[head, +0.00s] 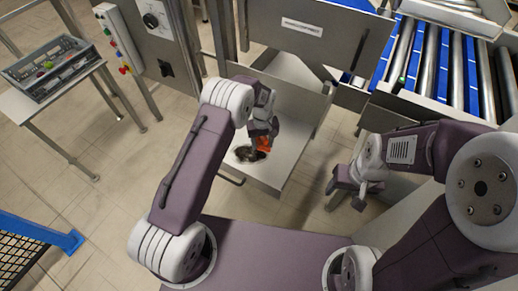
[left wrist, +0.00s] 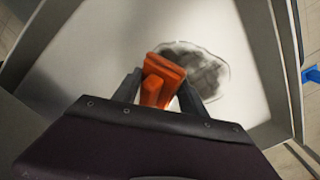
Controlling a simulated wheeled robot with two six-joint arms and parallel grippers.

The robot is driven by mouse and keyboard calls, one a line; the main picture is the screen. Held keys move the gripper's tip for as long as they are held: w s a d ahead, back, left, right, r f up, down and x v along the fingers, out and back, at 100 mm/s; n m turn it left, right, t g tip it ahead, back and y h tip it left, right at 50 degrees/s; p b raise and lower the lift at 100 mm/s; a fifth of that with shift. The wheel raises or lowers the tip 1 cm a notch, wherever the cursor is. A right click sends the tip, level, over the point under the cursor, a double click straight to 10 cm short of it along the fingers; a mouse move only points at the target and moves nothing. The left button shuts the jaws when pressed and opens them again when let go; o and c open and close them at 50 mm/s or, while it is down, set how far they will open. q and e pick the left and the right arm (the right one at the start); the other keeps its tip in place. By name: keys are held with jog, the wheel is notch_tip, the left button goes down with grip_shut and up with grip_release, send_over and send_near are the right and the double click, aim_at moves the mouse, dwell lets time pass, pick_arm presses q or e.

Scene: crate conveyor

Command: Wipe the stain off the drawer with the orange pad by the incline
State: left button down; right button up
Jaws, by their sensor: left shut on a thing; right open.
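The drawer (head: 287,155) is pulled out below a grey metal cabinet, its pale inside facing up. A dark round stain (head: 243,154) lies on the drawer's floor; it also shows in the left wrist view (left wrist: 208,68). My left gripper (head: 259,143) is shut on the orange pad (head: 264,145). In the left wrist view the pad (left wrist: 158,82) sits between the fingers, at the stain's near left edge, covering part of it. I cannot tell whether the pad touches the drawer floor. My right gripper (head: 345,199) is open and empty, to the right of the drawer.
A roller conveyor with blue strips (head: 440,62) stands at the right back. A control panel (head: 150,25) with a dial is at the back left. A side table (head: 90,80) holds a grey tray (head: 50,66). A blue mesh barrier (head: 35,243) stands at the lower left.

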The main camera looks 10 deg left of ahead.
pick_arm(q)
jog(key=shift+w+d, duration=0.15)
jog(key=shift+w, duration=0.25)
jog(key=shift+w+a+f, duration=0.1)
jog(key=shift+w+a, duration=0.15)
jog(key=shift+a, duration=0.4)
jog(key=shift+w+a, duration=0.2)
jog(key=shift+a, duration=0.45)
jog(key=shift+s+p, duration=0.3)
jog(key=shift+s+a+p, duration=0.2)
jog(key=shift+s+p, duration=0.15)
jog(key=shift+s, duration=0.15)
jog(key=shift+s+a+p, duration=0.2)
jog(key=shift+s+p, duration=0.1)
jog(key=shift+s, duration=0.2)
jog(key=shift+s+a+f, duration=0.1)
jog(key=shift+s+a, duration=0.1)
jog(key=shift+s, duration=0.45)
